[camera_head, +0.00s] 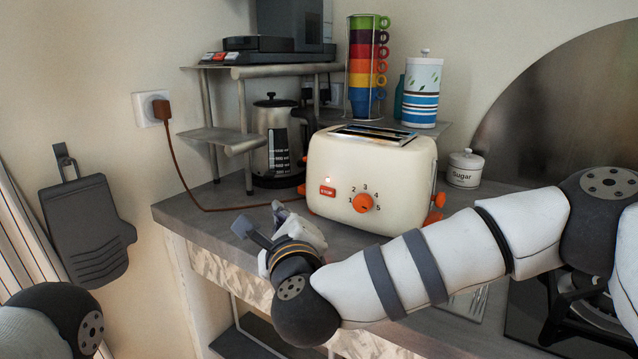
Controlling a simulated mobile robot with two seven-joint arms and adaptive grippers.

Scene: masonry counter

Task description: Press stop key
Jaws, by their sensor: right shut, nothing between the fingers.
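A cream toaster (384,170) stands on the grey counter, its front turned toward me. A small red-orange stop key (327,191) with a label sits at the left of its front face, beside the orange dial (362,203) numbered around its edge. My right gripper (260,220) is shut and empty. It is at the counter's front edge, to the left of and below the stop key, apart from it in the picture. The right arm crosses in front of the counter from the right. Only a link of my left arm shows at the lower left; the left gripper is out of view.
Behind the toaster are a kettle (278,140), a metal shelf (215,136) and a stack of coloured cups (365,67). A sugar jar (465,169) stands at the right. A brown cord (182,175) runs from the wall socket across the counter.

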